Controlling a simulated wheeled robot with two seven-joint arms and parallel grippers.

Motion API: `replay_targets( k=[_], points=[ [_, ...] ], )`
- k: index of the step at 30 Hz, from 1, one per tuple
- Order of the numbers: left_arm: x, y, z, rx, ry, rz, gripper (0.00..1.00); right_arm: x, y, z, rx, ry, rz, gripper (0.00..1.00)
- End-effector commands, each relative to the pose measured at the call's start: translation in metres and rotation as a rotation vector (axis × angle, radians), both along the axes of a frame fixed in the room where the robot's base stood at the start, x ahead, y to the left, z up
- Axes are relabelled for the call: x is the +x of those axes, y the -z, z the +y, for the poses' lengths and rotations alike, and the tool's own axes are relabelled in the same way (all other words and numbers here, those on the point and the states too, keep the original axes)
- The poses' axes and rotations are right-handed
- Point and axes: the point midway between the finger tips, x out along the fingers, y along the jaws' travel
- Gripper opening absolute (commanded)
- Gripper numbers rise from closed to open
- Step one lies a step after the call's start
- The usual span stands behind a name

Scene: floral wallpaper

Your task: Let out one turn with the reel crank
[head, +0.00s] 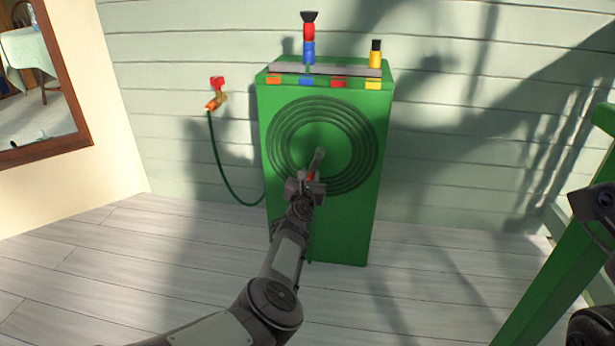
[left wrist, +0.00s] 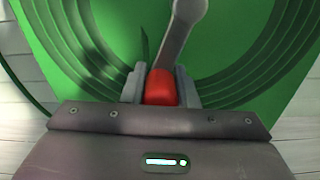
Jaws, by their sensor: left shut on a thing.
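The green hose reel cabinet (head: 350,225) stands against the wall, with the coiled hose (head: 365,130) showing as dark green rings on its front. The grey crank arm (head: 319,160) runs from the hub at the coil's middle down to a red handle; it also shows in the left wrist view (left wrist: 181,35). My left gripper (head: 311,178) is at the lower part of the coil, shut on the red crank handle (left wrist: 161,88), with one finger on each side of it. The fingers hide part of the handle. My right gripper is not in view; only dark parts of the right arm show at the right edge.
Hose nozzles, one red and blue (head: 308,40) and one yellow (head: 375,55), stand on the cabinet top. A tap (head: 216,95) with a red handle on the wall feeds a hose to the cabinet. A green slanted beam (head: 555,265) stands at right. The left floor (head: 130,260) is clear.

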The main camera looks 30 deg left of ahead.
Motion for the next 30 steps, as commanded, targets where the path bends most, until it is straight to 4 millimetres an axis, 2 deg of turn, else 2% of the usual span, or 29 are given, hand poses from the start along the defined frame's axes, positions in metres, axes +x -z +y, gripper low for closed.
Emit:
replay_targets(
  k=[14, 15, 20, 30],
  points=[
    [0.0003, 0.0017, -0.0021, -0.016, 0.002, -0.001, 0.00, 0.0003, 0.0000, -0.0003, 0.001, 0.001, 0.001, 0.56],
    [0.0003, 0.0017, -0.0021, -0.016, 0.002, -0.001, 0.28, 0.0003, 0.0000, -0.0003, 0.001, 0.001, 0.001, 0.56],
    [0.0003, 0.0014, -0.0018, -0.016, 0.002, -0.002, 0.48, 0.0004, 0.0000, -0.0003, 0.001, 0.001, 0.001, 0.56],
    [0.0002, 0.0004, -0.0023, -0.015, 0.001, -0.003, 0.48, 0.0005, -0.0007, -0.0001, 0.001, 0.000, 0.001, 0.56]
  ],
)
